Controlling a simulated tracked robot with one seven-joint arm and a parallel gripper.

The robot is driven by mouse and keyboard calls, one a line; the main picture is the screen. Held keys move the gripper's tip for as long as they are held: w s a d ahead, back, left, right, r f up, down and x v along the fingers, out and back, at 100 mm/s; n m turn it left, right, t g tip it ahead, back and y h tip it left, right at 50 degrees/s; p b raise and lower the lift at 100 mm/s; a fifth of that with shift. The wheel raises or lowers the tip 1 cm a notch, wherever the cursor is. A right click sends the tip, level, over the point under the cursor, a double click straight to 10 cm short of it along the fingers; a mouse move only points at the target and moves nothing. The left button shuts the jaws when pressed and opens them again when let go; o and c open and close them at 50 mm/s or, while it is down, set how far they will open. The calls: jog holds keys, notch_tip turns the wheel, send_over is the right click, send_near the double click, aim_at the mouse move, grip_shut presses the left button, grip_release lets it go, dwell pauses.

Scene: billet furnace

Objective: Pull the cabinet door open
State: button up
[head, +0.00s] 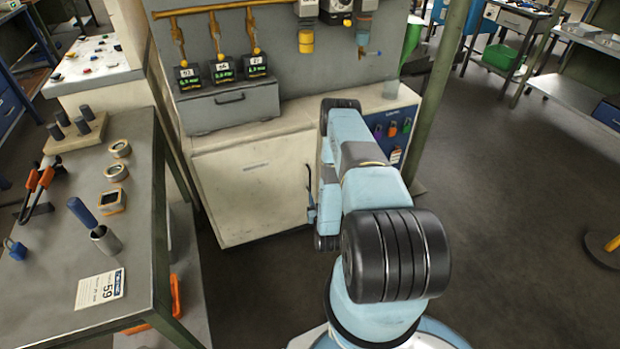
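The cream cabinet (285,128) stands ahead of me, below a grey panel. Its front door (250,195) is a worn cream panel with a small pale plate near the top, and it looks closed. My blue and black arm reaches forward and down over the right part of the cabinet and hides that side.
A grey workbench (60,262) with rings, a blue-handled tool (82,212) and a card is close on the left. A grey drawer box (230,105) sits on the cabinet top. A green post (440,80) rises at right. The floor (510,220) at right is mostly clear.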

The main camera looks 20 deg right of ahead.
aim_at(310, 177)
jog(key=x, duration=1.2)
jog(key=shift+w, duration=0.35)
jog(key=shift+c, duration=0.5)
jog(key=shift+d, duration=0.1)
grip_shut()
